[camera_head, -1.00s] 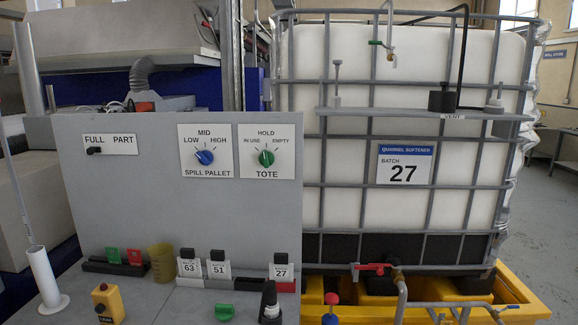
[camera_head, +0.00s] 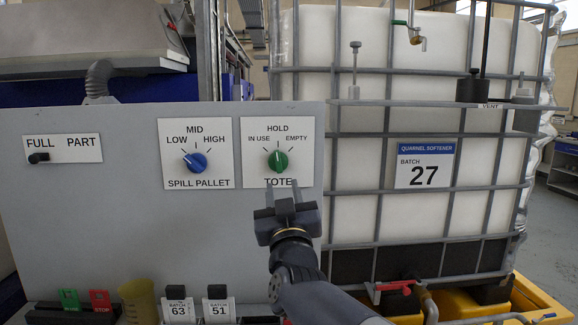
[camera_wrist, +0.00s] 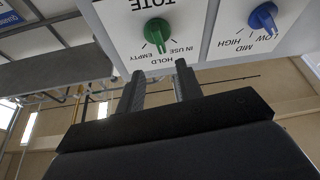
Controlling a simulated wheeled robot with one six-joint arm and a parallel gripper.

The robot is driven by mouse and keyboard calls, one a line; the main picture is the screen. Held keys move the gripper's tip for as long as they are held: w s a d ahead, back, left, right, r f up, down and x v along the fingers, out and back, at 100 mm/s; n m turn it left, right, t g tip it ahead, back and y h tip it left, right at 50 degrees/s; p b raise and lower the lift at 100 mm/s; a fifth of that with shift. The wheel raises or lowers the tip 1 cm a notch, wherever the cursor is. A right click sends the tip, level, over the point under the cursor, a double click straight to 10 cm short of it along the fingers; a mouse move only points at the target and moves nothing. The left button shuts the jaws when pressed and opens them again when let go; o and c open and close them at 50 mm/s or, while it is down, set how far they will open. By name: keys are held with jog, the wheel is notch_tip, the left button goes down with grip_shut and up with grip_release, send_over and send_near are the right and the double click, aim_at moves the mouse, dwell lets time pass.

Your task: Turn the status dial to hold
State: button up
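The green TOTE dial (camera_head: 278,161) is on a white plate with IN USE at left, HOLD at top and EMPTY at right. Its grip looks close to upright, near HOLD, but I cannot tell its exact setting. In the wrist view the green dial (camera_wrist: 157,33) appears upside down, just beyond the fingertips. My gripper (camera_head: 283,188) is in front of the panel, just below the dial, covering part of the word TOTE. In the wrist view my gripper (camera_wrist: 160,70) has its two fingers apart with nothing between them. The fingers do not appear around the dial.
The blue SPILL PALLET dial (camera_head: 195,161) is close to the left on the grey panel (camera_head: 90,220). A black FULL/PART switch (camera_head: 39,158) is farther left. The caged white tote (camera_head: 350,210) stands to the right. Batch cards (camera_head: 178,312) and a yellow cup (camera_head: 139,300) are below.

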aim_at(278, 161)
jog(key=p+x, duration=0.2)
jog(key=x, duration=0.7)
jog(key=shift+w+p, duration=0.15)
jog(key=shift+p, duration=0.25)
grip_shut()
